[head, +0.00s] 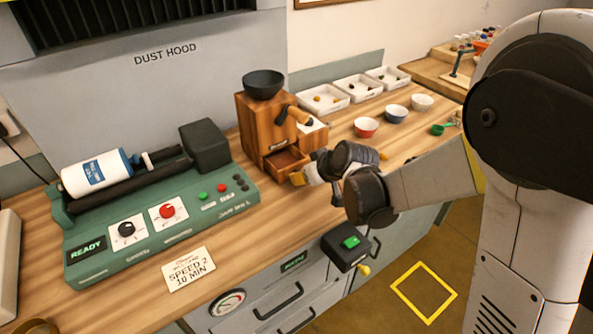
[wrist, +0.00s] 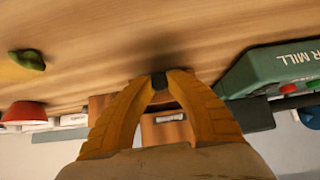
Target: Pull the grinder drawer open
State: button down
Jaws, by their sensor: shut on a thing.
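The wooden grinder (head: 256,128) stands on the table with a black bowl (head: 264,84) on top and a crank at its side. Its drawer (head: 283,161) sticks out of the lower front, and its inside shows, seemingly empty. My gripper (head: 297,178) is at the drawer's front with its yellow fingers. In the wrist view, my gripper (wrist: 160,78) is shut on a small dark drawer knob (wrist: 159,81). The wrist view is upside down, with the grinder's brown wood (wrist: 100,106) partly hidden behind the fingers.
A green roller mill (head: 160,205) stands left of the grinder. White trays (head: 325,99) line the back.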

jog(key=c, duration=1.2)
grip_release()
jog(key=v, duration=1.2)
jog(key=s+d+m+h, duration=0.1)
jog(key=s+d+m, duration=0.1)
jog(key=s+d, duration=0.2)
jog(key=s+d+r+m+h, duration=0.1)
jog(key=s+d, duration=0.3)
jog(key=s, duration=0.5)
jog(key=s+d+r+m+h, duration=0.1)
jog(key=s+d+m+h, duration=0.2)
jog(key=s, duration=0.3)
jog(key=shift+s+d+r+m, duration=0.1)
jog(key=shift+s+d+m, duration=0.1)
jog(key=shift+d+m, duration=0.35)
